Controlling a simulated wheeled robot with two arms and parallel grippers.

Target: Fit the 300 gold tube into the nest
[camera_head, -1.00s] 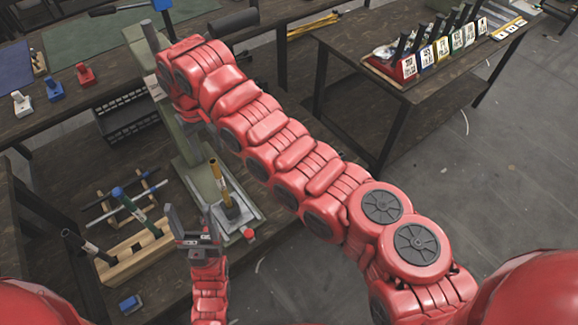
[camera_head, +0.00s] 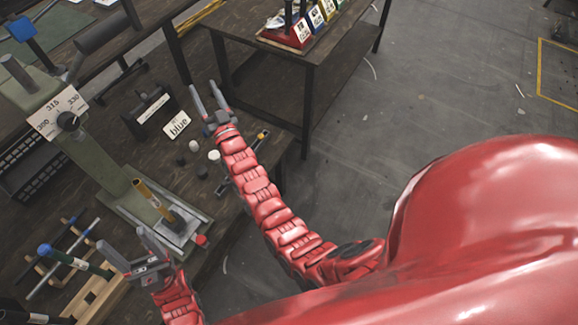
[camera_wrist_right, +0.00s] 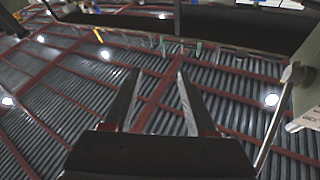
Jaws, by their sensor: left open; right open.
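The gold tube (camera_head: 152,198) stands at the black nest (camera_head: 174,221) on the base plate of the green press (camera_head: 120,180). It leans in the picture, and I cannot tell whether it is fully seated. The press carries a white dial plate (camera_head: 55,106) marked 300, 315 and 330, with a black knob; its setting is unclear. My left gripper (camera_head: 128,246) is open and empty, in front of the tube and apart from it. My right gripper (camera_head: 204,92) is open and empty, raised right of the press; its fingers also show in the right wrist view (camera_wrist_right: 155,95).
A wooden rack (camera_head: 95,297) with a green, blue-capped tool (camera_head: 75,262) stands left of my left gripper. Right of the press are a "blue" card (camera_head: 176,125), small black and white caps (camera_head: 214,155) and a black holder (camera_head: 148,112). A second table (camera_head: 290,62) holds coloured labelled bins.

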